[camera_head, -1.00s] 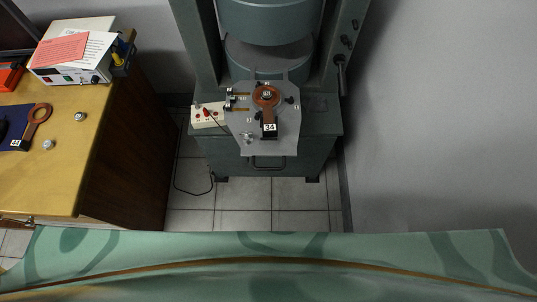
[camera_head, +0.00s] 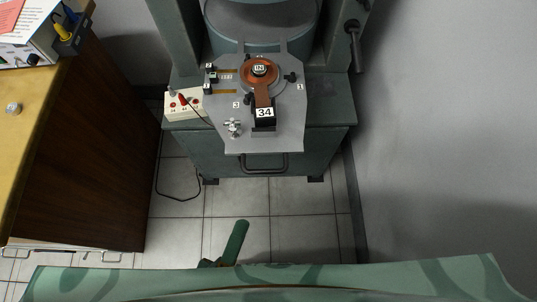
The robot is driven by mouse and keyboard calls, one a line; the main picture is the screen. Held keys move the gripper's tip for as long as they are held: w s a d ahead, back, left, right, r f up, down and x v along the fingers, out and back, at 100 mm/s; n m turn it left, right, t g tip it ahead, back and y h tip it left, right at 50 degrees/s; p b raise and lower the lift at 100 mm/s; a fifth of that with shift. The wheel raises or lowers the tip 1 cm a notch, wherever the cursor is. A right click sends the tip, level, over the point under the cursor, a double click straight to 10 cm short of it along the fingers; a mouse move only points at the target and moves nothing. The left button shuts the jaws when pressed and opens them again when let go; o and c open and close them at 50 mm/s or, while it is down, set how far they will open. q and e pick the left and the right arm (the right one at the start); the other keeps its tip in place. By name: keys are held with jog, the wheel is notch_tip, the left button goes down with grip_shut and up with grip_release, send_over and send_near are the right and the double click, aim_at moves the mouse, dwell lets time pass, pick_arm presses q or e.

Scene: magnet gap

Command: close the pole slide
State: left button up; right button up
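The slide, a grey plate (camera_head: 284,133), sticks out toward me from the gap of the big grey-green magnet (camera_head: 260,22). It carries a copper-coloured ring holder (camera_head: 262,90) with a black block marked 34 and a round centre marked IN. A dark bar handle (camera_head: 264,168) shows below the plate's front edge. A green, finger-like part of my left gripper (camera_head: 236,240) rises from the bottom edge, well short of the slide and apart from it. The rest of this gripper is hidden, so its opening does not show. My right gripper is not in view.
A white terminal box (camera_head: 184,104) with a black lead stands left of the plate. A lever (camera_head: 353,38) is on the magnet's right side. A wooden bench (camera_head: 30,130) stands at left, a grey wall (camera_head: 450,130) at right.

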pick_arm(q)
jog(key=b+x, duration=0.2)
jog(key=x, duration=1.2)
jog(key=shift+b, duration=0.3)
jog(key=shift+w, duration=0.15)
grip_shut()
jog(key=shift+r, duration=0.15)
